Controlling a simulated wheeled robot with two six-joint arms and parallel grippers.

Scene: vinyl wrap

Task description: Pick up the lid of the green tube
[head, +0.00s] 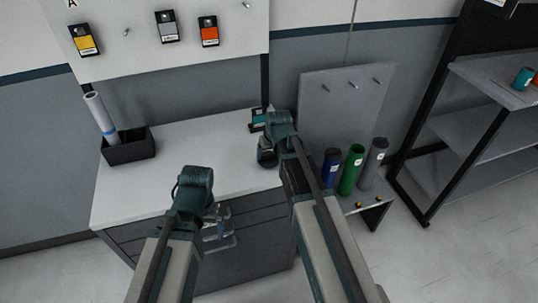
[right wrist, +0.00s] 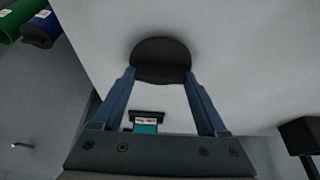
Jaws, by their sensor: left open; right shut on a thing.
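The green tube (head: 351,170) stands upright on a low shelf between the blue tube (head: 331,170) and the grey tube (head: 373,168); its top shows no black lid, while the other two have dark lids. My right gripper (right wrist: 160,75) is shut on a black round lid (right wrist: 160,52), over the white counter. I cannot tell whether the lid touches the counter. In the head view my right gripper (head: 266,155) is at the counter's right end, largely covered by its own arm. My left gripper (head: 219,235) is open and empty in front of the drawers.
The counter (head: 190,160) is mostly clear. A black box (head: 128,147) holding a white roll (head: 100,115) stands at its left. A black holder with a teal card (right wrist: 146,125) lies near my right gripper. A grey panel (head: 330,100) with pegs rises behind the tubes. A rack (head: 490,130) stands right.

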